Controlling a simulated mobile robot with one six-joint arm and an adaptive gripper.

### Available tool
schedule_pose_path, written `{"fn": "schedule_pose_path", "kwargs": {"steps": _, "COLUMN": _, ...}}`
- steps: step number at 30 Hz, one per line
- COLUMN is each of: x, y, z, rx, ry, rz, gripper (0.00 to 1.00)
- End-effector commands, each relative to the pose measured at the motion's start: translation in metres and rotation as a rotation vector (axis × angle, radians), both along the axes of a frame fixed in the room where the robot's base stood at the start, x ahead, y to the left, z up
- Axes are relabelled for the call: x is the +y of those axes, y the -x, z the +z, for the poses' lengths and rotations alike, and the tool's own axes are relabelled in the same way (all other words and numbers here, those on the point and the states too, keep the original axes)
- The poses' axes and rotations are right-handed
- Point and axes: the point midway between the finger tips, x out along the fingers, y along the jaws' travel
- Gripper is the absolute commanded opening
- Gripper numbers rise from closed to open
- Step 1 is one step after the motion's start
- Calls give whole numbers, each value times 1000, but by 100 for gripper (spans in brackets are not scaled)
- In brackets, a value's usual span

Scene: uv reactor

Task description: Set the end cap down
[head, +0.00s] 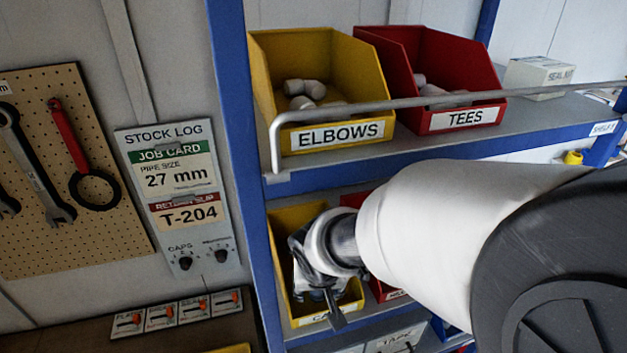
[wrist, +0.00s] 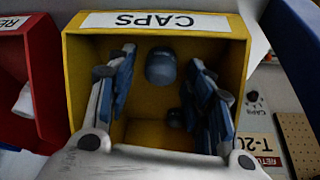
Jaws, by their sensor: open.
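A blue-grey end cap (wrist: 161,68) lies in the yellow CAPS bin (wrist: 73,75), between my fingers and apart from both. A second, darker cap (wrist: 176,118) lies in the bin close to the right finger. My gripper (wrist: 160,57) is open, with one finger on each side of the bin's inside and nothing held. In the head view my gripper (head: 322,290) reaches into the yellow bin (head: 284,222) on the lower shelf. Its fingers hide most of the bin's inside and part of its label, and no cap can be made out there.
A red bin (wrist: 40,75) with a white part stands beside the CAPS bin. Above, the upper shelf holds the yellow ELBOWS bin (head: 350,85), the red TEES bin (head: 475,75) and a grey rail (head: 430,101). A blue post (head: 240,130) stands left of the bins.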

Motion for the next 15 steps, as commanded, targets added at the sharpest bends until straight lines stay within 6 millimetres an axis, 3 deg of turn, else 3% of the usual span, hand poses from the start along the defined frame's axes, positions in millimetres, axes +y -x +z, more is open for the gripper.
{"fn": "schedule_pose_path", "kwargs": {"steps": 8, "x": 0, "y": 0, "z": 7, "rx": 0, "ry": 0, "rz": 0, "gripper": 48}}
{"fn": "schedule_pose_path", "kwargs": {"steps": 15, "x": 0, "y": 17, "z": 51, "rx": -8, "ry": -2, "rz": 1, "gripper": 48}}
